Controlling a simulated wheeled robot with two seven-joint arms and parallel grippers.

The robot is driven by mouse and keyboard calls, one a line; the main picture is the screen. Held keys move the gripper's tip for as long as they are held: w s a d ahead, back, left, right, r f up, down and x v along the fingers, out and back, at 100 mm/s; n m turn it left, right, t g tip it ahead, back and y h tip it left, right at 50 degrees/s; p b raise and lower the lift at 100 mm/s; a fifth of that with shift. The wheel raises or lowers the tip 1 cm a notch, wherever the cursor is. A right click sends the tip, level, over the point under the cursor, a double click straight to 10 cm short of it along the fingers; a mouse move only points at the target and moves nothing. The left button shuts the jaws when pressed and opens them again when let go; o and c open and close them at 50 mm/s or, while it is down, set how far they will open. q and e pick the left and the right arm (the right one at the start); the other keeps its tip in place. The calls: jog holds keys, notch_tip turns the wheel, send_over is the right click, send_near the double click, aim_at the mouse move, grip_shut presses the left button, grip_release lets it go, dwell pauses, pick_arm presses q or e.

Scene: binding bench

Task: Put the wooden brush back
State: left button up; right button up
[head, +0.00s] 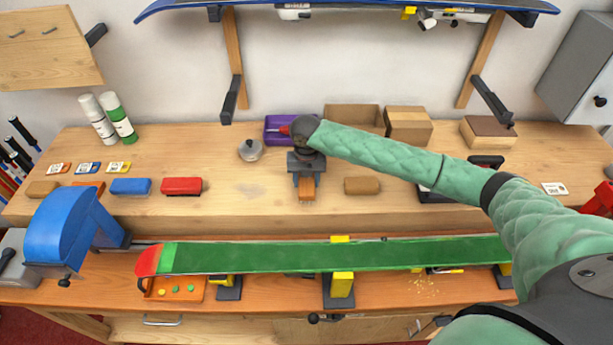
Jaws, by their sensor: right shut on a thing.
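My right gripper (306,180) comes in from the right and points down over the middle of the raised back shelf of the bench. It is shut on the wooden brush (306,192), a small orange-brown block whose lower end shows below the fingers. The gripper hides the rest of it. I cannot tell whether the brush touches the shelf. My left gripper is not in view.
Left on the shelf are a red brush (182,186), a blue brush (130,187) and a brown block (42,189). A tan block (362,186) lies right of my gripper. A green ski (340,257) spans the front. A purple bin (274,128) stands behind.

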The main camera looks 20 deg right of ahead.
jog(key=shift+f, duration=0.15)
jog(key=shift+f, duration=0.1)
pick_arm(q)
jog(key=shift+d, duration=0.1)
pick_arm(e)
jog(key=o, duration=1)
jog(key=shift+o, duration=0.2)
jog(key=shift+r+b, duration=0.2)
jog(key=shift+b, duration=0.15)
notch_tip(320, 180, up, 2)
jog(key=shift+w+r+b, duration=0.1)
jog(key=shift+b, duration=0.65)
notch_tip(320, 180, up, 8)
jog(key=b, duration=0.3)
jog(key=shift+r+b, duration=0.25)
jog(key=shift+b, duration=0.15)
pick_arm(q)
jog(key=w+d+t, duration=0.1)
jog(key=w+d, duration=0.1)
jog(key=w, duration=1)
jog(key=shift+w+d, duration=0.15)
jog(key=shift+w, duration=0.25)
pick_arm(e)
jog(key=shift+r, duration=0.55)
